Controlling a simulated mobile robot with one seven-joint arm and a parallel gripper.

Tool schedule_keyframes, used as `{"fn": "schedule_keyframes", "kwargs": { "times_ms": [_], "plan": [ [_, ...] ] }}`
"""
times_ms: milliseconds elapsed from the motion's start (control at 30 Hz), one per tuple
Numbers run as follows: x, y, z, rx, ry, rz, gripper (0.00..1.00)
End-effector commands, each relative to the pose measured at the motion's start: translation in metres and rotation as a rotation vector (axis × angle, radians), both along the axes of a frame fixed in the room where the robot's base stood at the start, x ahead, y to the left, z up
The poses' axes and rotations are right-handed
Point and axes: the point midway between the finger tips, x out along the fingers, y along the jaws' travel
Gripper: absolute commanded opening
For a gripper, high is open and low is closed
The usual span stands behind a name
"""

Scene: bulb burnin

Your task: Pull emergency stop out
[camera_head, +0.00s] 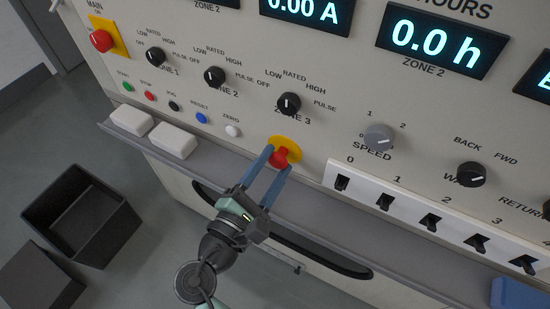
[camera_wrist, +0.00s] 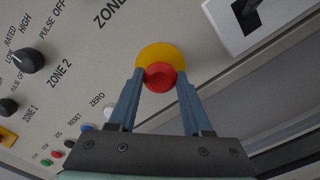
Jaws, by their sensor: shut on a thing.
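The emergency stop is a red mushroom button (camera_head: 280,157) on a round yellow plate (camera_head: 291,146), low on the panel below the ZONE 3 knob. My gripper (camera_head: 279,160) reaches up to it with its two blue fingers on either side of the red head. In the wrist view the red button (camera_wrist: 159,77) sits between the fingertips (camera_wrist: 159,78), with the yellow plate (camera_wrist: 163,52) behind it. The fingers are shut on the button's sides. Whether the button is pressed in or out, I cannot tell.
A grey ledge (camera_head: 300,205) runs below the panel, with white blocks (camera_head: 173,141) at left and a blue block (camera_head: 518,293) at right. A white switch strip (camera_head: 408,207) lies right of the button. A white push button (camera_head: 232,131) is close on the left.

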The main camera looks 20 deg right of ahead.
Motion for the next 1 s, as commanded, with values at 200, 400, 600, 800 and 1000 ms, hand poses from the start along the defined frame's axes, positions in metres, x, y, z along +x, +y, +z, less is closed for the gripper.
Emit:
{"fn": "schedule_keyframes", "kwargs": {
  "times_ms": [200, 400, 600, 800, 1000],
  "plan": [
    [-0.003, 0.004, -0.001, 0.0, 0.003, 0.001, 0.0],
    [-0.003, 0.004, -0.001, 0.0, 0.003, 0.001, 0.71],
    [-0.003, 0.003, -0.001, 0.001, 0.002, 0.0, 0.8],
    [-0.004, 0.005, 0.0, 0.0, 0.002, 0.001, 0.8],
    [-0.021, 0.028, 0.0, 0.0, 0.004, 0.005, 0.8]
  ]
}}
